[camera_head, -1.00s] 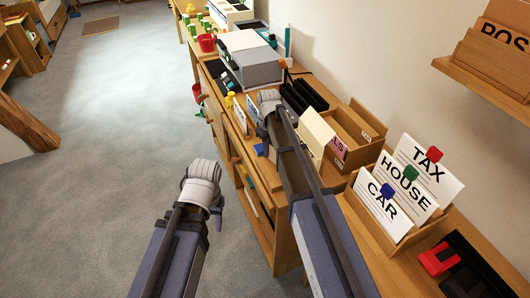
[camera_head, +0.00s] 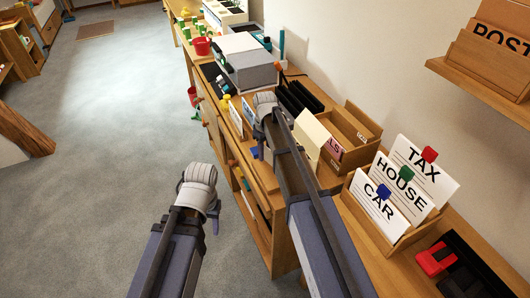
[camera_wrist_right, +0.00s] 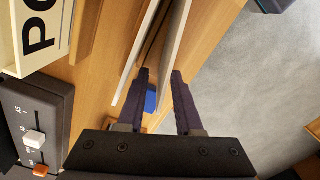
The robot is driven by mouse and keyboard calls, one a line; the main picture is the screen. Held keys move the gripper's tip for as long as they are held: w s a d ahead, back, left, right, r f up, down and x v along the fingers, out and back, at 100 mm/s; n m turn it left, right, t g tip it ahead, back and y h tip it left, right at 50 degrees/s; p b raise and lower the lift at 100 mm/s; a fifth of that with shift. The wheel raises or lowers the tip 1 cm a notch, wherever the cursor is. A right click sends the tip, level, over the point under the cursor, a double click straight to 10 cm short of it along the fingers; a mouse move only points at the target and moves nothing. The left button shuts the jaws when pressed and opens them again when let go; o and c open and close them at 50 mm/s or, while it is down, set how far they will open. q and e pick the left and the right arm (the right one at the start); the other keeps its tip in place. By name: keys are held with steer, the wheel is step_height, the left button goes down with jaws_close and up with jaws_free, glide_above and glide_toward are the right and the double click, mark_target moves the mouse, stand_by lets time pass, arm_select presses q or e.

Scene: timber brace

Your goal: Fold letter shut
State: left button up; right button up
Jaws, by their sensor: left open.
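In the right wrist view two pale, thin panels stand at an angle to each other, a left panel (camera_wrist_right: 143,62) and a right panel (camera_wrist_right: 176,38); they look like a half-folded letter, but I cannot be sure. My right gripper (camera_wrist_right: 160,73) is open, its fingers apart, with the right panel's lower end between them. I cannot tell whether they touch it. My left gripper (camera_head: 214,218) is empty over the floor, left of the desk.
A wooden sorter with TAX, HOUSE and CAR cards (camera_head: 383,207) stands at the right. A cream card (camera_head: 312,136) and a wooden box (camera_head: 352,128) stand beside my right arm. A grey machine (camera_head: 246,66) is further back. The carpet (camera_head: 110,170) at the left is clear.

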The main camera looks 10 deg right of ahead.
steer(key=shift+r, duration=0.15)
step_height(320, 180, up, 8)
steer(key=p, duration=0.8)
steer(key=shift+f, duration=0.2)
steer(key=shift+c, duration=0.3)
